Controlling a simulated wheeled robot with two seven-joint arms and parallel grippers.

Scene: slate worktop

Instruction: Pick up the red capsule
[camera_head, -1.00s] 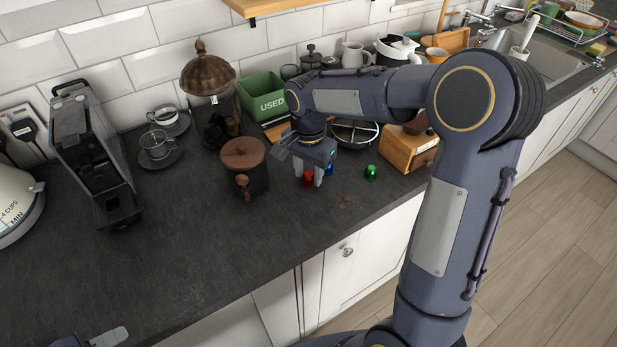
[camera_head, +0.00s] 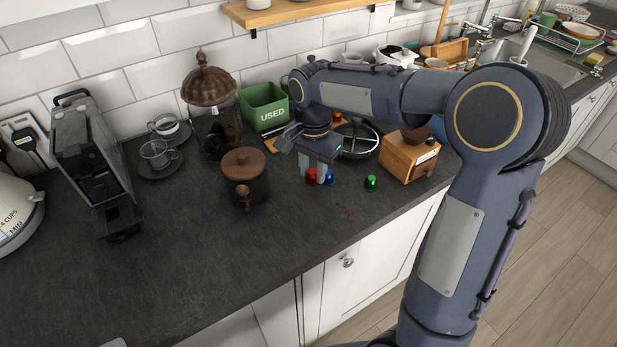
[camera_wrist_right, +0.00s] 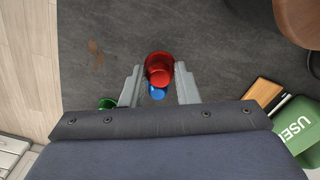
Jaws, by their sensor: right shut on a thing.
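The red capsule (camera_head: 311,176) is between the fingers of my right gripper (camera_head: 313,172), which is shut on it. It appears held slightly above the worktop. In the right wrist view, the red capsule (camera_wrist_right: 159,68) shows between the two grey fingertips (camera_wrist_right: 159,82). A blue capsule (camera_head: 328,177) is just beside it, partly hidden by a finger; in the wrist view it shows behind the red one (camera_wrist_right: 157,93). A green capsule (camera_head: 371,183) stands to the right. Only a small grey tip of my left gripper (camera_head: 113,343) shows at the bottom edge.
A dark canister with a wooden lid (camera_head: 243,162) stands left of the capsules. A wooden box (camera_head: 409,156) is to the right, and a green bin (camera_head: 264,108) stands behind. A coffee machine (camera_head: 92,160) is at the left. The front worktop (camera_head: 200,260) is clear.

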